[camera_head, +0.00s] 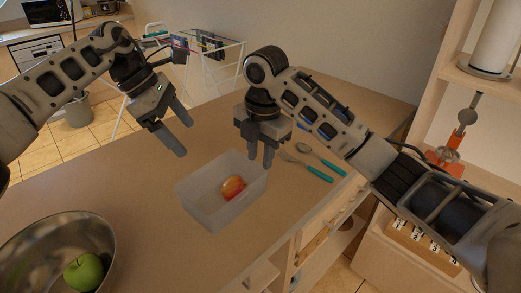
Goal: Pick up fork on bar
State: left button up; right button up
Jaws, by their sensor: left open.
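The fork (312,170) has a teal handle and lies on the wooden bar (150,185), right of the clear box. Its metal head is partly hard to make out near my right gripper. A spoon (305,149) with a similar teal handle lies beside it. My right gripper (261,165) points down just left of the fork's head, above the box's far right corner; I see nothing held in it, and its opening is unclear. My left gripper (183,138) is open and empty, above the bar farther left.
The clear box (199,207) holds a red-yellow fruit (232,188). A metal bowl (104,237) with a green apple (84,272) stands at the near left. Shelves (470,82) rise at the right. The bar between bowl and box is clear.

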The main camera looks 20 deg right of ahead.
aim_at(329, 179)
jog(key=k, duration=1)
